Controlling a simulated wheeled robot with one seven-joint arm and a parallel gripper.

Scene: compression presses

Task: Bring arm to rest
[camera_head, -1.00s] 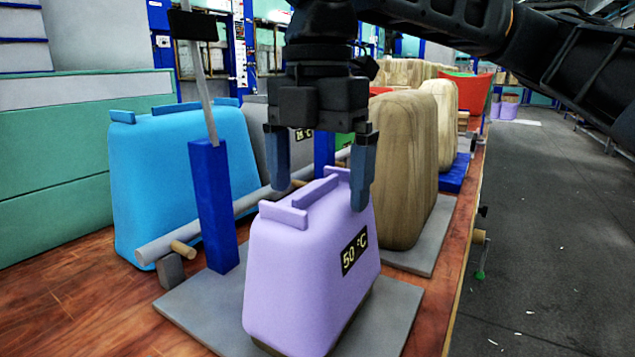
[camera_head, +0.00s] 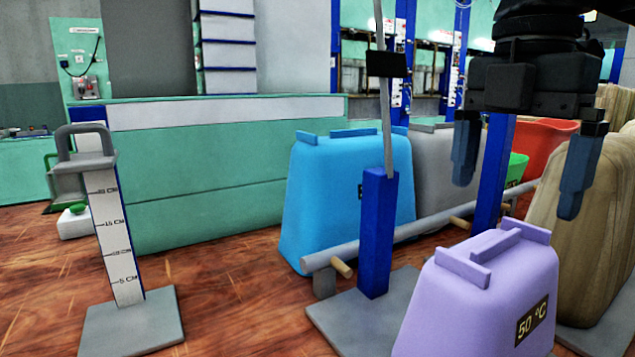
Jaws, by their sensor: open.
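My gripper (camera_head: 518,182) hangs at the upper right with its two blue-grey fingers pointing down and spread apart. It is open and nothing is between the fingers. Below it stands a lilac block (camera_head: 487,305) with a "50 °C" label and raised bars on top. The fingertips appear above the block's top and apart from it; the exact gap is hard to tell. The upper part of my arm is cut off by the frame's top edge.
A blue post (camera_head: 376,235) with a thin rod stands beside the lilac block. A light blue block (camera_head: 347,195), a grey block (camera_head: 445,170) and wooden blocks (camera_head: 582,240) stand around. A measuring stand (camera_head: 120,240) is at left. Bare wooden floor (camera_head: 230,285) lies between.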

